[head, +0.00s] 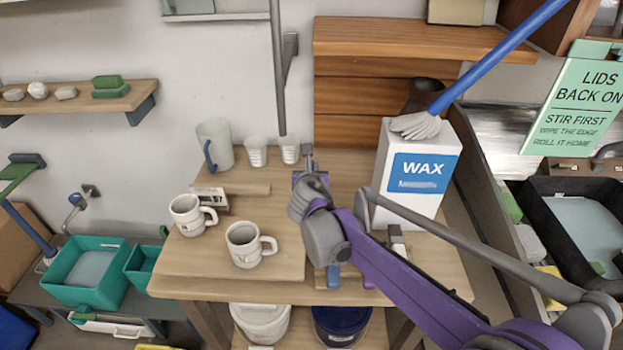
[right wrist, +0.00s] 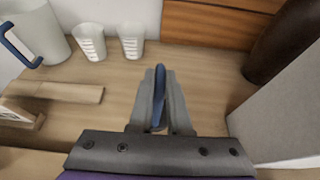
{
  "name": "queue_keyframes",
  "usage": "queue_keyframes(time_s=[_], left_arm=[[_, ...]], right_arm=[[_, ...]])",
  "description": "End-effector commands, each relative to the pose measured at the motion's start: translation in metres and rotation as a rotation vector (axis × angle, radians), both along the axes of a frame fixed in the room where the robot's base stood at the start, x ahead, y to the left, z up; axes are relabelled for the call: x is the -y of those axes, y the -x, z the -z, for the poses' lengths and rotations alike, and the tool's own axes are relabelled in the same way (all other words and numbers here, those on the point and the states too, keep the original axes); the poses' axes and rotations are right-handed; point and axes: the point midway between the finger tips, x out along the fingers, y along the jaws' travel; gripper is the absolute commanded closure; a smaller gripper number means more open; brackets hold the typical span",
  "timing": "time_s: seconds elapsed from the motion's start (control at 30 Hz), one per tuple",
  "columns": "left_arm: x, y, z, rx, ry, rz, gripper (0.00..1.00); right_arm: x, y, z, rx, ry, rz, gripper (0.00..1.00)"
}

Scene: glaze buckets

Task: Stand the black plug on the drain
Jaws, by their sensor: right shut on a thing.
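My right gripper (head: 309,152) reaches over the wooden table from the right in the head view. In the right wrist view its fingers (right wrist: 160,85) are closed on a slim blue thing (right wrist: 161,76) with a rounded top. Most of that thing is hidden between the fingers, so I cannot tell what it is. I cannot make out a black plug or a drain in either view. My left gripper is not in view.
The white WAX box (head: 420,168) stands right of my gripper, with a dark vessel (head: 428,92) behind it. Two white mugs (head: 244,246), a jug (head: 216,142) and two cups (head: 290,151) are on the left. Teal tubs (head: 88,292) sit lower left; a black tray (head: 540,210) is right.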

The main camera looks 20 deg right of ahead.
Motion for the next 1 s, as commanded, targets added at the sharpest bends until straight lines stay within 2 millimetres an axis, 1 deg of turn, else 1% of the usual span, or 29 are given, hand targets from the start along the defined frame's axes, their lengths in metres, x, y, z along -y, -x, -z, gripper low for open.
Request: queue_keyframes(time_s=[0.1,0.2,0.47,0.6,0.63,0.77,0.8,1.0], left_arm=[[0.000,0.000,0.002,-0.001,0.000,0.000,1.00],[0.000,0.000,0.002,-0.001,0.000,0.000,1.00],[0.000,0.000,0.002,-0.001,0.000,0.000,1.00],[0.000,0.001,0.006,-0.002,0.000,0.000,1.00],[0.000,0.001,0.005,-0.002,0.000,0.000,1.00],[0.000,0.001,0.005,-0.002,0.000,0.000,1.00],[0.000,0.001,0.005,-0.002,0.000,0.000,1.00],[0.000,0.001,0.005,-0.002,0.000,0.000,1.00]], right_arm=[[0.000,0.000,0.019,0.000,0.000,0.000,1.00],[0.000,0.000,0.029,0.000,0.000,0.000,1.00],[0.000,0.000,0.031,0.000,0.000,0.000,1.00],[0.000,0.000,0.035,0.000,0.000,0.000,1.00],[0.000,0.000,0.035,0.000,0.000,0.000,0.81],[0.000,0.000,0.034,0.000,0.000,0.000,0.57],[0.000,0.000,0.034,0.000,0.000,0.000,0.54],[0.000,0.000,0.034,0.000,0.000,0.000,0.54]])
